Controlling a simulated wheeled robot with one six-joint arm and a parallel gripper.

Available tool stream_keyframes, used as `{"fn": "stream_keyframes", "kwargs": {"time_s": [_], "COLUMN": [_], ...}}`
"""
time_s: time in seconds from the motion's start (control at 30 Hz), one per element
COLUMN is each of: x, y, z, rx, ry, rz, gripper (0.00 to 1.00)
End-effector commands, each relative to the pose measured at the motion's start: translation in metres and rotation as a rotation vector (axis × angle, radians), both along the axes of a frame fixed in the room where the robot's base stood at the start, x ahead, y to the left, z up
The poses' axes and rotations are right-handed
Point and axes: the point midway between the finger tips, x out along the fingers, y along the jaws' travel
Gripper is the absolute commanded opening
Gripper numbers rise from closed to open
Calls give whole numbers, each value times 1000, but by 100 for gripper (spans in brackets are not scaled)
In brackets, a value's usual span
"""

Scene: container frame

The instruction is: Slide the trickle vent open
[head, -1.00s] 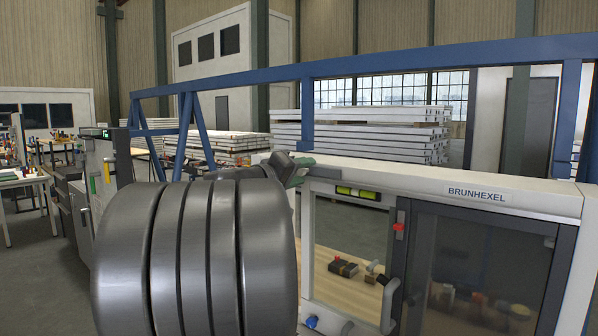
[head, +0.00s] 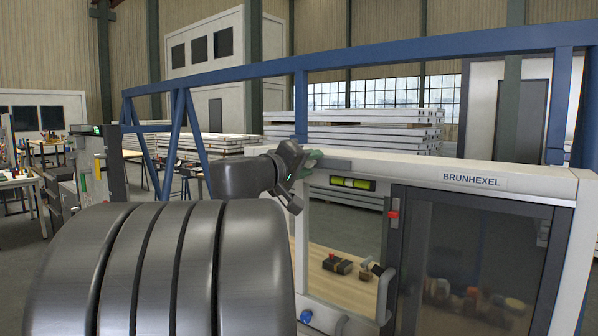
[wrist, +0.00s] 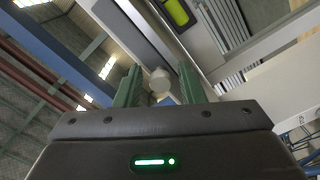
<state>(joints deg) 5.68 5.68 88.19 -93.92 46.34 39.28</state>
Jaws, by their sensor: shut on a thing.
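The trickle vent looks like a grey strip (head: 336,164) on the upper left of the white container frame (head: 420,170). In the wrist view the dark grey strip (wrist: 135,28) runs up to a pale round knob (wrist: 160,80). My gripper (head: 313,159) is at the left end of the strip in the head view. Its green fingers (wrist: 159,88) stand on both sides of the knob and are shut on it. The fingers hide part of the strip's end. How far the vent is open cannot be told.
A yellow-green level (head: 352,183) sits below the strip. To the right are a red latch piece (head: 393,214), a grey handle (head: 386,296) and a dark glazed panel (head: 470,270). A blue beam (head: 400,60) crosses behind. A blue knob (head: 306,316) is low on the frame.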

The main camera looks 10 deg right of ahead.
Motion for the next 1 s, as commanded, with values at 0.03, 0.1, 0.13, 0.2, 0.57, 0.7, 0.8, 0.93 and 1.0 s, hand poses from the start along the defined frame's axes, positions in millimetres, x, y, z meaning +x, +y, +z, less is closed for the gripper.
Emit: {"fn": "stream_keyframes", "kwargs": {"time_s": [0.03, 0.1, 0.13, 0.2, 0.57, 0.7, 0.8, 0.93, 1.0], "x": [-1, -1, -1, -1, -1, -5, -13, -28, -37], "y": [-2, -2, -2, -2, -1, 6, 16, 36, 46], "z": [-3, -2, -3, -3, -2, -2, -2, -2, -3], "rx": [6, 7, 7, 7, 3, 3, 4, 3, 4], "ry": [1, 2, 2, 2, 3, 2, 0, 0, 0], "rz": [-5, -4, -4, -5, -3, -1, 1, 2, 2], "gripper": [0, 0, 0, 0, 43, 43, 43, 43, 43]}}
